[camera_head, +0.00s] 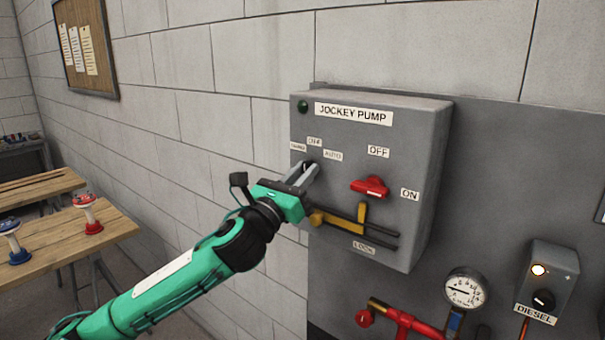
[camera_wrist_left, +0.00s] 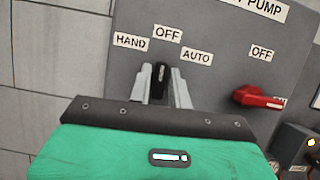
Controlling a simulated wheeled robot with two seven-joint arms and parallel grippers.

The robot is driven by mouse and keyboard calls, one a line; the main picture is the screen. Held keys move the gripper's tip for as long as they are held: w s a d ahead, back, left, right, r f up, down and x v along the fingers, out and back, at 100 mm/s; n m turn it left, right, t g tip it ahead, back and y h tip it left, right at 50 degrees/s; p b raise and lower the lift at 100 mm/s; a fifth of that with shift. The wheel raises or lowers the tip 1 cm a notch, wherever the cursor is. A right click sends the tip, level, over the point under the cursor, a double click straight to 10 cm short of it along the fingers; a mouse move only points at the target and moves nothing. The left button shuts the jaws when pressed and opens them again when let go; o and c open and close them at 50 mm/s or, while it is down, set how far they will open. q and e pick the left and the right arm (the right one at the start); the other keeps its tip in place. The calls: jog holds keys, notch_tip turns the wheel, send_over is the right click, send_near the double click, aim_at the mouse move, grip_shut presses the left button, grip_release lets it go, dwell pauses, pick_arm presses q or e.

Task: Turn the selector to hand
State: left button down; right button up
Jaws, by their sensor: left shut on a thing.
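The selector is a small black knob with a white pointer line (camera_wrist_left: 160,77) on the grey jockey pump panel (camera_head: 420,125). In the left wrist view it stands between my fingers, its line nearly upright toward the OFF label (camera_wrist_left: 168,33). The HAND label (camera_wrist_left: 131,41) is to its upper left and the AUTO label (camera_wrist_left: 196,57) to its right. My left gripper (camera_head: 308,174) is shut on the selector, one finger on each side. In the head view the fingers hide most of the knob. My right gripper is in neither view.
A red rotary switch (camera_head: 370,187) sits right of the selector, with a yellow lock lever (camera_head: 361,214) below it. A gauge (camera_head: 465,290), red piping (camera_head: 410,322) and a diesel box (camera_head: 548,282) are lower right. Wooden tables (camera_head: 60,238) stand at left.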

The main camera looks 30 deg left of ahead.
pick_arm(q)
jog(key=shift+n+g+y+p, duration=0.3)
jog(key=shift+n+y+p, duration=0.5)
jog(key=shift+n, duration=1.2)
jog(key=shift+n+g+y+p, duration=0.4)
jog(key=shift+n+y, duration=0.65)
jog(key=shift+n, duration=0.95)
jog(key=shift+n+g+y+p, duration=0.2)
jog(key=shift+n+y+p, duration=0.6)
jog(key=shift+n, duration=1.2)
jog(key=shift+f, duration=0.1)
jog(key=c, duration=1.4)
grip_release()
jog(key=shift+w+d, duration=0.1)
jog(key=shift+w, duration=0.05)
jog(key=shift+c, duration=0.2)
